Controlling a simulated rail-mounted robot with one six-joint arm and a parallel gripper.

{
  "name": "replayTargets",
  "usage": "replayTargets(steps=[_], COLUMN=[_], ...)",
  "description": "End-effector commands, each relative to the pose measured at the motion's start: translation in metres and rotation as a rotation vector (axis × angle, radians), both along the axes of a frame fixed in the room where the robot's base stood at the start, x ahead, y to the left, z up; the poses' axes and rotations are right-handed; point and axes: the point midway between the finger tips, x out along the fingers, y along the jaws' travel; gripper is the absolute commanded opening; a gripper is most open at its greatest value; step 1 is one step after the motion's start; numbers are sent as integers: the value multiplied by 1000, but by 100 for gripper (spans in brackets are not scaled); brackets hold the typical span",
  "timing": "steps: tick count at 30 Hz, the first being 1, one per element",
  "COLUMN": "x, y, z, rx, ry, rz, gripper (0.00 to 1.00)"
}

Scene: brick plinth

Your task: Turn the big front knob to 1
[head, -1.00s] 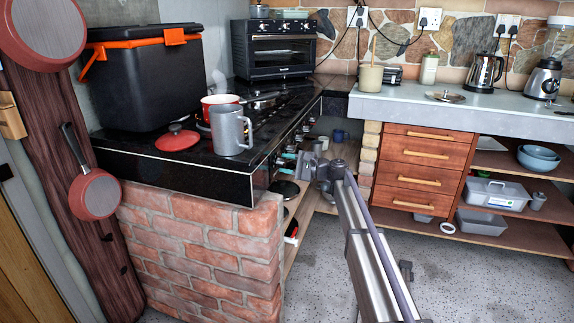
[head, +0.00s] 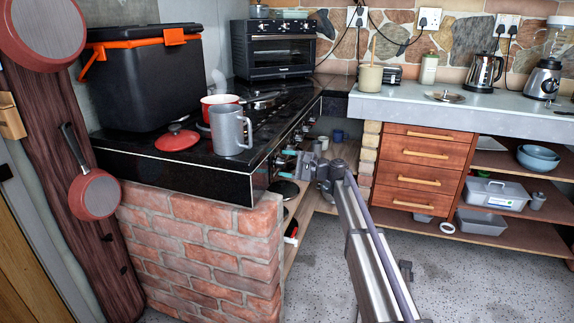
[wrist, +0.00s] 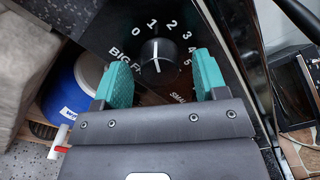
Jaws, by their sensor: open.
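In the wrist view, a round black knob (wrist: 157,56) with a white pointer line sits on the black stove front. The numbers 0 to 5 curve around its upper side, with the partly hidden words "BIG FR" at left and "SMALL" at lower right. The pointer line runs nearly upright, its upper end near the 1. My gripper (wrist: 161,78) is open, with one teal finger on each side of the knob. I cannot tell whether either finger touches it. In the head view, my gripper (head: 283,159) is at the stove's front face, and the knob is hidden there.
A grey mug (head: 230,132), a red pot (head: 219,100) and a red lid (head: 177,138) stand on the black stove top (head: 120,158). Shelves with pans lie below the stove front. A blue and white container (wrist: 72,90) is at left in the wrist view.

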Motion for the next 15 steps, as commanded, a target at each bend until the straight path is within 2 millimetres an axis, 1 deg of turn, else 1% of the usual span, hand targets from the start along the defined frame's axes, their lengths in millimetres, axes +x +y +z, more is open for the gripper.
replayTargets(steps=[4,7,11,15], x=[0,-2,-9,-17], y=[-1,-9,-36,-72], z=[0,0,0,0], rx=[0,0,0,0], ry=[0,0,0,0], rz=[0,-2,-4,-4], gripper=[66,66,66,66])
